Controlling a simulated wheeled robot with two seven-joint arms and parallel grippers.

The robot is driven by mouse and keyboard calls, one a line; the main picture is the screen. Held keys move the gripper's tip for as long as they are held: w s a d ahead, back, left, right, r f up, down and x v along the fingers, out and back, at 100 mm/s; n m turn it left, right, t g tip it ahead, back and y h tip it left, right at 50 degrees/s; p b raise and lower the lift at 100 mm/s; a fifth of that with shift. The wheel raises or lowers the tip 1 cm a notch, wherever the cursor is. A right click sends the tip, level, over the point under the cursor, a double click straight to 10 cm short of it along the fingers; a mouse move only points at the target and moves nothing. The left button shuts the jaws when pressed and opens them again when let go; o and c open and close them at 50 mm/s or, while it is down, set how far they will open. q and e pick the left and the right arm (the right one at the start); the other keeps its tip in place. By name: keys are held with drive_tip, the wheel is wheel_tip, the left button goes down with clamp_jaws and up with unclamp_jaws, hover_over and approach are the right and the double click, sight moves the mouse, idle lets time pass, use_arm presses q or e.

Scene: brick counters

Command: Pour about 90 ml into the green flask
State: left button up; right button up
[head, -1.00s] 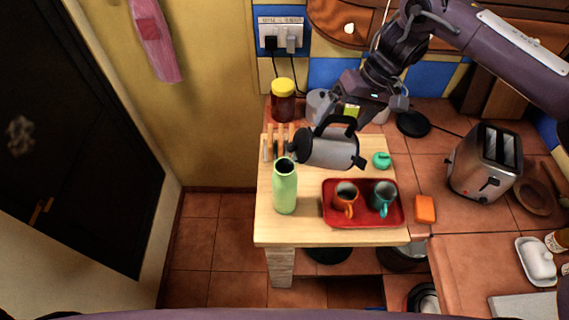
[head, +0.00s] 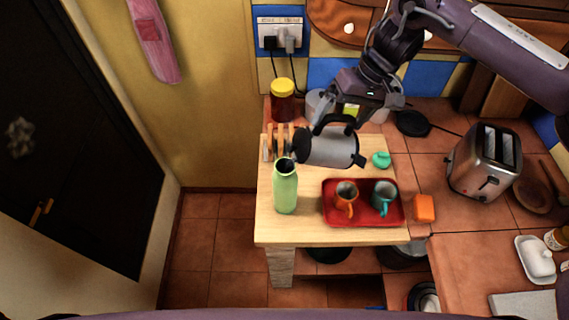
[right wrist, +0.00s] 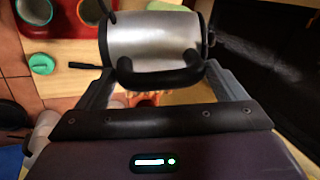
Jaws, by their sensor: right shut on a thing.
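The green flask (head: 285,190) stands upright at the left of the wooden board, its dark mouth facing up. My right gripper (head: 345,117) is shut on the black handle of a silver kettle (head: 332,148). The kettle is tipped well over to the left, its black end just above and right of the flask's mouth. I see no stream of liquid, and the level inside the flask is hidden. In the right wrist view the kettle (right wrist: 153,38) lies across the top, its handle between the fingers. My left gripper is not in view.
A red tray (head: 362,220) holds an orange mug (head: 344,203) and a teal mug (head: 383,202), right of the flask. Behind are a wooden rack (head: 268,150) and a yellow-lidded jar (head: 283,104). A green item (head: 381,160), orange block (head: 425,208) and toaster (head: 485,162) are to the right.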

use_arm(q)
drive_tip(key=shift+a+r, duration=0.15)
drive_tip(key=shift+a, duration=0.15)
use_arm(e)
drive_tip(key=shift+s+a+r+h, duration=0.1)
drive_tip(key=shift+a+r+h, duration=0.35)
drive_tip(key=shift+r+h, duration=0.05)
idle(0.5)
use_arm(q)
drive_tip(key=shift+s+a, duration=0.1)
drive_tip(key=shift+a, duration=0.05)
use_arm(e)
drive_tip(key=shift+a, duration=0.2)
